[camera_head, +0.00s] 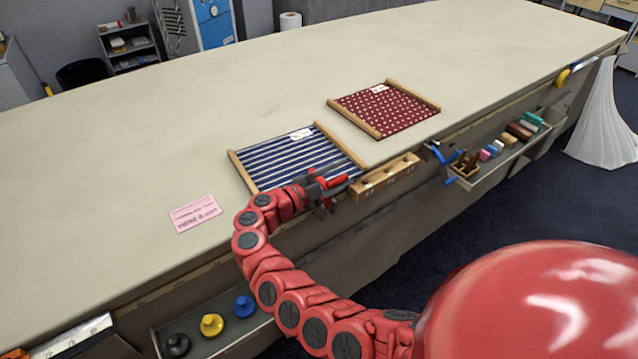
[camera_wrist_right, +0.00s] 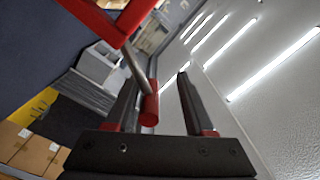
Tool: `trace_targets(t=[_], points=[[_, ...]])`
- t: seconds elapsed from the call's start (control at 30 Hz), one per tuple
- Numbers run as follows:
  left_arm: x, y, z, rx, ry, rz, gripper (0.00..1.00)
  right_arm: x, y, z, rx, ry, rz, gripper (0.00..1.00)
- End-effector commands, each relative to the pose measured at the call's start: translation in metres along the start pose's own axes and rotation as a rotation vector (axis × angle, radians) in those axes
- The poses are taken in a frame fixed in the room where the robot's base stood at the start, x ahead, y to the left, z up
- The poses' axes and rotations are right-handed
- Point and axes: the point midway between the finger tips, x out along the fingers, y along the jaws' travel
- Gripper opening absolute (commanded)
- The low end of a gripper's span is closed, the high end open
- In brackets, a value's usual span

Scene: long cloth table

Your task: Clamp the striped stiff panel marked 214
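The blue-and-white striped panel (camera_head: 280,165) with wooden side strips lies flat near the table's front edge in the head view. Its white label (camera_head: 301,134) is too small to read. My right gripper (camera_head: 328,188) is at the panel's near right corner, by the table edge. A red clamp (camera_head: 337,184) is at the gripper, partly hidden by it. In the right wrist view, the clamp's red frame (camera_wrist_right: 97,18) and its handle (camera_wrist_right: 150,108) show. The handle is between the fingers, near the left one, with a gap to the right finger. My left gripper is not in view.
A dark red dotted panel (camera_head: 388,108) lies to the right. A wooden block (camera_head: 384,178) and blue clamps (camera_head: 440,155) are along the front edge. A pink card (camera_head: 195,213) lies left. Coloured knobs (camera_head: 212,325) sit in a lower tray. The table's far area is clear.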

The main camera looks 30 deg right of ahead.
Motion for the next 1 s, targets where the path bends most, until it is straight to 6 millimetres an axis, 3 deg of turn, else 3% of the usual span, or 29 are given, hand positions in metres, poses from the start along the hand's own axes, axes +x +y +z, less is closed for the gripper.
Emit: trace_targets(t=[0.17,0.57,1.0], points=[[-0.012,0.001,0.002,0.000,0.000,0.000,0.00,-0.034,0.002,0.003,0.000,-0.004,-0.003,0.52],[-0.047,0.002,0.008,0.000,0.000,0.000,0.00,-0.144,0.002,0.004,0.004,-0.007,-0.009,0.52],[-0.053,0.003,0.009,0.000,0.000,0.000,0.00,-0.168,0.000,0.001,0.001,-0.003,-0.002,0.52]])
